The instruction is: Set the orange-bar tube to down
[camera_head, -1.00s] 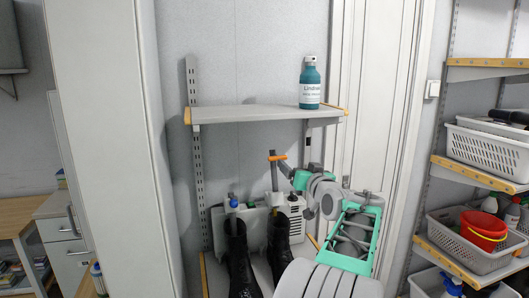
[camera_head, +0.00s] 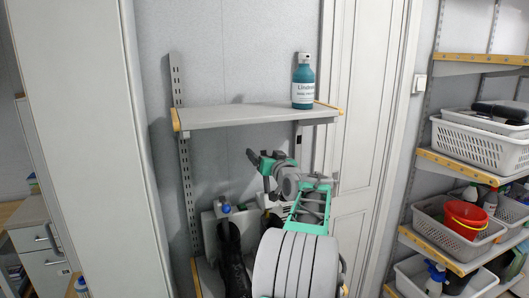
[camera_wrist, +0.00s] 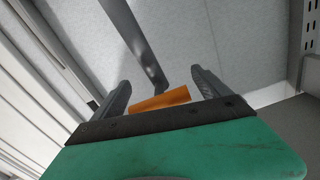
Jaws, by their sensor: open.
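The orange-bar tube shows in the wrist view as a grey tube (camera_wrist: 138,42) with an orange crossbar (camera_wrist: 160,99). The crossbar lies between my two fingers, close to the palm. My gripper (camera_wrist: 160,82) is open around it; whether a finger touches it I cannot tell. In the head view my gripper (camera_head: 258,170) is below the shelf and above the pale boot dryer (camera_head: 209,232). There my gripper and arm hide the tube's upper part and bar.
A grey shelf (camera_head: 240,116) with a teal bottle (camera_head: 303,85) hangs above my gripper. Shelves with baskets (camera_head: 480,143) stand at right.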

